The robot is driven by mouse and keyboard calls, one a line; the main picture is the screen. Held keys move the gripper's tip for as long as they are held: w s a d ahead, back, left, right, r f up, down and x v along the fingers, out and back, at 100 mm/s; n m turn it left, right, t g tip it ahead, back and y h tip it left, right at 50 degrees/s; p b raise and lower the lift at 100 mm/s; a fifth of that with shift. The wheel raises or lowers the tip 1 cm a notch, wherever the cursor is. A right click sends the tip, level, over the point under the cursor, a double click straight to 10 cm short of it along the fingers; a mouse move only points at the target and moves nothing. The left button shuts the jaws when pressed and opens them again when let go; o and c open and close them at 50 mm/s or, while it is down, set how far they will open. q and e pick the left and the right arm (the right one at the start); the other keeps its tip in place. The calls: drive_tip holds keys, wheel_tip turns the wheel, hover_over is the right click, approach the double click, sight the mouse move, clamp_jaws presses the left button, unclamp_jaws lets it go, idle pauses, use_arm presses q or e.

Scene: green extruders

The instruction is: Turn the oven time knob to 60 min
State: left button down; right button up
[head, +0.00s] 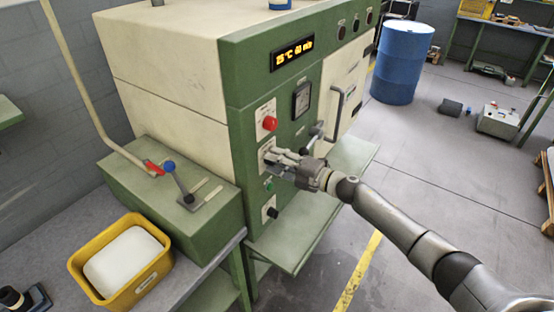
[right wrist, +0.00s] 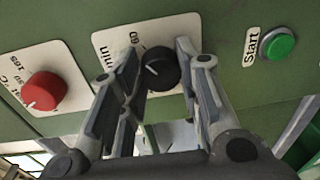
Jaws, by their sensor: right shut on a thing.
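The oven (head: 165,55) has a green front panel with a lit display (head: 292,54) that appears to read 25 °C 60 min. The black time knob (right wrist: 159,70) sits on a white plate marked "min" in the right wrist view, with a white pointer line. My right gripper (head: 271,163) is at the panel below the red knob (head: 269,123). Its fingers stand on both sides of the black knob and are shut on it. My left gripper is not in view.
A green Start button (right wrist: 278,43) is beside the time knob. A lower black knob (head: 272,213), a door handle (head: 337,110) and a green shelf (head: 320,215) are close to my arm. A yellow bin (head: 118,283) and a blue drum (head: 402,65) stand apart.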

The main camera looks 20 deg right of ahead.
drive_tip(key=shift+w+d+r+m, duration=0.1)
drive_tip(key=shift+m, duration=0.5)
drive_tip(key=o, duration=1)
drive_tip(key=v, duration=1.2)
drive_tip(key=shift+d, duration=0.1)
